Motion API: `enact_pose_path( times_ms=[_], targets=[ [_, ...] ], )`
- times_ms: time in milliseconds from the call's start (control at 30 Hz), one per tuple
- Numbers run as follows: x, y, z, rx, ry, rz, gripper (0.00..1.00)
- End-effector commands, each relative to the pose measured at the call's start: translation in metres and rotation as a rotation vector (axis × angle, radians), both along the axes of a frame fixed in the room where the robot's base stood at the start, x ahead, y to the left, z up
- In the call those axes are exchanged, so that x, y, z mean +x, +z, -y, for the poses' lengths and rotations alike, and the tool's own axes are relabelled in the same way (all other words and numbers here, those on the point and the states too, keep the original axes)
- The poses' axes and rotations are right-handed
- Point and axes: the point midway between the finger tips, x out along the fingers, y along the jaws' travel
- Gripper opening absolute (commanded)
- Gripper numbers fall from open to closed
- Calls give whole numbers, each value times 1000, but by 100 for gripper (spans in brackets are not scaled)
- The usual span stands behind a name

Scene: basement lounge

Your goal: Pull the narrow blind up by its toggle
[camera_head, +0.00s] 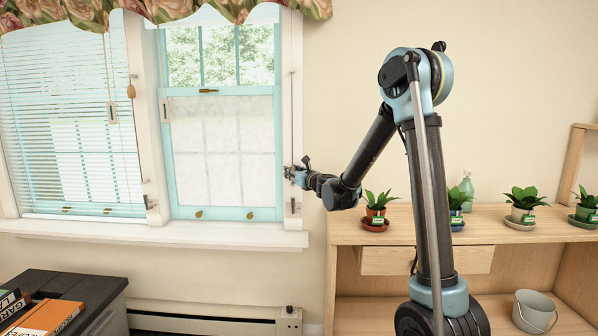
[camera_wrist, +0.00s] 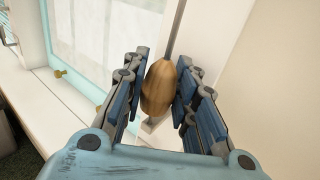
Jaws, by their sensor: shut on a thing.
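The toggle (camera_wrist: 158,90) is a tan wooden teardrop on a cord that rises from its top. My gripper (camera_wrist: 160,85) is shut on it, a finger on each side, in the wrist view. In the head view my gripper (camera_head: 290,174) is at the right edge of the right-hand window (camera_head: 222,150), and the toggle is too small to make out there. The cord (camera_head: 292,110) runs up from my gripper along the window frame. No lowered slats show across this narrower window; its top is hidden behind the flowered valance (camera_head: 160,8).
The wider left window has a lowered slatted blind (camera_head: 70,120) with its own wooden toggle (camera_head: 131,91). The white sill (camera_head: 150,234) runs below both windows. Potted plants (camera_head: 376,207) stand on the wooden shelf unit (camera_head: 400,235) right of the window. Books (camera_head: 45,318) lie at lower left.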

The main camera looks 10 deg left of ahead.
Motion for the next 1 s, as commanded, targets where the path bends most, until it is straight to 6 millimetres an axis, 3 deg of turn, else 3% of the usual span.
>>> enact_pose_path(
  times_ms=[333,367,400,767,1000],
  targets=[
    [-1,-3,1,-3,-4,1,0],
    [-1,-3,1,-3,-4,1,33],
    [-1,-3,1,-3,-4,1,36],
    [-4,-2,0,-2,1,1,36],
    [-26,-2,20,-2,-1,1,36]
  ],
)
